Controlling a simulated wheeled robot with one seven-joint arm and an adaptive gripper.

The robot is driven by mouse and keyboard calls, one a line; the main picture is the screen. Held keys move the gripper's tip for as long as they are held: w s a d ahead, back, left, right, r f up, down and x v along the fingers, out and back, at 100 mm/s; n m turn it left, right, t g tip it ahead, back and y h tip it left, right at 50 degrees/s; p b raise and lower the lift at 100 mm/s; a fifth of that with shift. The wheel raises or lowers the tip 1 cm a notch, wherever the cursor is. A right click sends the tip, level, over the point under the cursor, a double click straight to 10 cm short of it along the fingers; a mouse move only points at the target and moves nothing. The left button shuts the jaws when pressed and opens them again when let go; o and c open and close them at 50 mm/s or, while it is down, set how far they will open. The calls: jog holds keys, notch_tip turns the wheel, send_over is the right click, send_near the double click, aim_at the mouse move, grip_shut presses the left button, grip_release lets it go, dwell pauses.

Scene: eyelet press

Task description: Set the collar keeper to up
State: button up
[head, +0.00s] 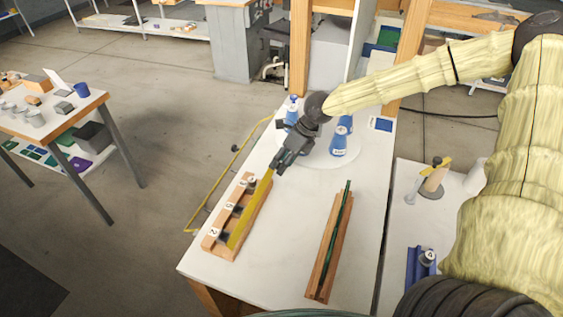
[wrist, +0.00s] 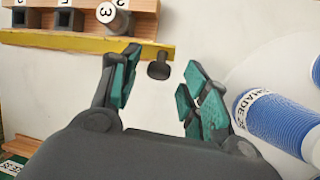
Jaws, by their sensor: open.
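A wooden rack (head: 212,246) with several numbered slots sits on the white table in the head view; its upper part also shows in the wrist view (wrist: 145,25). A yellow bar (head: 240,226) runs along the rack's right side, and it crosses the top of the wrist view (wrist: 60,41). A dark knob (wrist: 159,69) sticks out from the bar; I take bar and knob to be the collar keeper. My gripper (head: 278,169) is open near the bar's far end. In the wrist view its fingers (wrist: 162,75) stand either side of the knob, with gaps. Whether the bar is up or down is unclear.
Blue bottles stand on a pale round disc behind my gripper; one bottle (head: 339,142) is close to the right finger in the wrist view (wrist: 275,122). A wooden holder (head: 322,270) with a dark green rod lies to the right. The table between rack and holder is clear.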

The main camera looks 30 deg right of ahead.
jog(key=shift+w+a+f, duration=0.1)
jog(key=shift+a+f, duration=0.1)
jog(key=shift+f, duration=0.2)
jog(key=shift+c, duration=0.3)
grip_shut()
